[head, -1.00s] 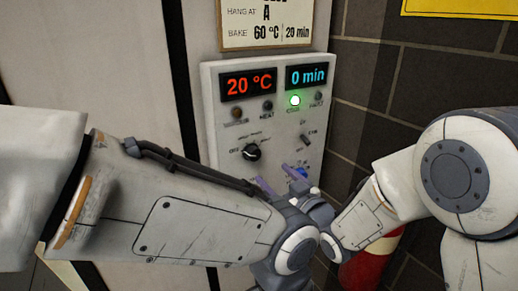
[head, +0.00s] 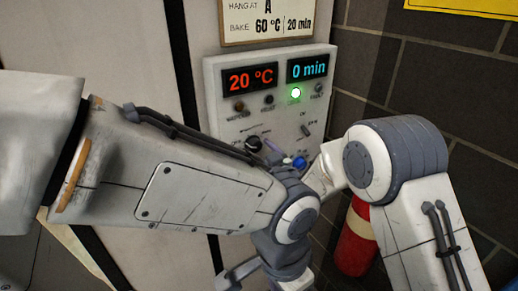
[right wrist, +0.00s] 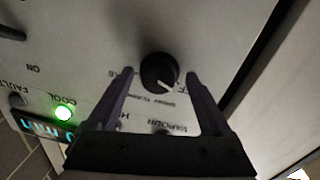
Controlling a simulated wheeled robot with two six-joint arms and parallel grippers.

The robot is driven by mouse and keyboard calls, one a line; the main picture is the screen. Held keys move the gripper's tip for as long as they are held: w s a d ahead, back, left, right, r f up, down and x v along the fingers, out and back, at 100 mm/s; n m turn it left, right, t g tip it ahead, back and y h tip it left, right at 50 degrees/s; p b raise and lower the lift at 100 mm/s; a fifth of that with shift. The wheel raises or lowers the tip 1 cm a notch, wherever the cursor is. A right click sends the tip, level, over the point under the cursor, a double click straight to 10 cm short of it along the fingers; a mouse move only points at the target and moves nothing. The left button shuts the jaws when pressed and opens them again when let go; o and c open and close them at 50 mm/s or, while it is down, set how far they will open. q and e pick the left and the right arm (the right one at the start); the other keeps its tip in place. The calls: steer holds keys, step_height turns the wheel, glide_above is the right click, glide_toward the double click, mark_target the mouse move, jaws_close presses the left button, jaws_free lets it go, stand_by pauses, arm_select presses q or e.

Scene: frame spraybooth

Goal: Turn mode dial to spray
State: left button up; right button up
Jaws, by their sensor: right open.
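The mode dial (head: 254,144) is a round black knob on the white control panel (head: 212,90), partly covered by my left arm in the head view. In the right wrist view the dial (right wrist: 160,72) shows upside down, its white mark pointing down and slightly right, near the OFF label; the small labels are blurred. My right gripper (right wrist: 160,74) is open, with its purple fingertips on either side of the dial and a gap at each side. In the head view my right gripper (head: 272,150) is mostly hidden behind my left arm. My left gripper does not show.
The panel has a red 20 °C display (head: 250,78), a blue 0 min display (head: 307,67), a lit green lamp (head: 296,93), a small switch (head: 305,130) and a blue button (head: 299,163). A red extinguisher (head: 355,245) stands right of the panel, by the brick wall.

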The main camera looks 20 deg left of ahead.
steer(key=c, duration=1.2)
steer(key=shift+d, duration=0.15)
jaws_close()
steer(key=shift+f+m+b, duration=0.1)
steer(key=shift+m+b, duration=0.6)
steer(key=shift+b, duration=0.3)
steer(key=shift+m+b, duration=1.1)
steer(key=shift+m, duration=0.1)
steer(key=shift+m+b, duration=0.65)
steer(key=shift+m, duration=0.45)
steer(key=shift+r+m+g+b, duration=0.2)
steer(key=shift+m+g+b, duration=0.15)
steer(key=shift+m, duration=1.05)
